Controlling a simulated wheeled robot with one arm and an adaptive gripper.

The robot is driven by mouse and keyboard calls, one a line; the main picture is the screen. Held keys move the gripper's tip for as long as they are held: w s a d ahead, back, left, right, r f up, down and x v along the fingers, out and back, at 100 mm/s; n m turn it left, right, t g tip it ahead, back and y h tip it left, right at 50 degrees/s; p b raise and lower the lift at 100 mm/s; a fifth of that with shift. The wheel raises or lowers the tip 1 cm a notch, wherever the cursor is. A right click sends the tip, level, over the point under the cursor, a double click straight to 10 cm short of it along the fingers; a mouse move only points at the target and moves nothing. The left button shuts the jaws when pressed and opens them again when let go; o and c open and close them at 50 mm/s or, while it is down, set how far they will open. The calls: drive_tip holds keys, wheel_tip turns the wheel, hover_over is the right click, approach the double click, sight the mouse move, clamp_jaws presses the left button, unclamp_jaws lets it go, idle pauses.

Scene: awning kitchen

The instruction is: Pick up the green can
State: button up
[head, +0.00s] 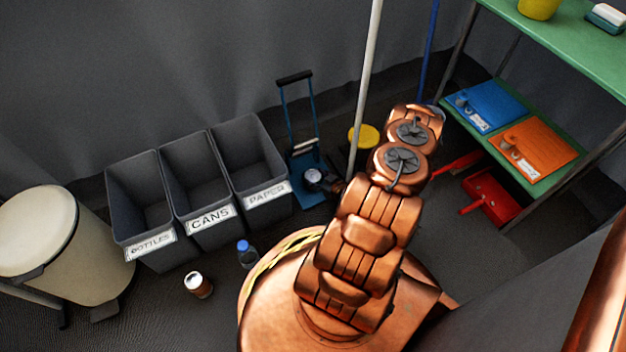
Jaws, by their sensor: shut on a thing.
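My gripper (334,185) is small and dark at the end of my copper-coloured arm, just right of the bin marked PAPER. It is shut on a can (313,176) with a pale round top, held in front of the blue hand truck. The can's side is mostly dark and hidden, so its green colour cannot be made out. No other green can shows.
Three grey bins marked BOTTLES (150,246), CANS (209,219) and PAPER (267,194) stand left of the gripper. A brown can (198,285) and a blue-capped bottle (246,256) stand on the floor before them. A pale pole (367,80) rises behind the gripper.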

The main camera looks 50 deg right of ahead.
sight(317, 179)
wheel_tip(317, 179, up, 10)
drive_tip(key=p, duration=0.4)
idle(0.3)
drive_tip(key=shift+s, duration=0.1)
idle(0.8)
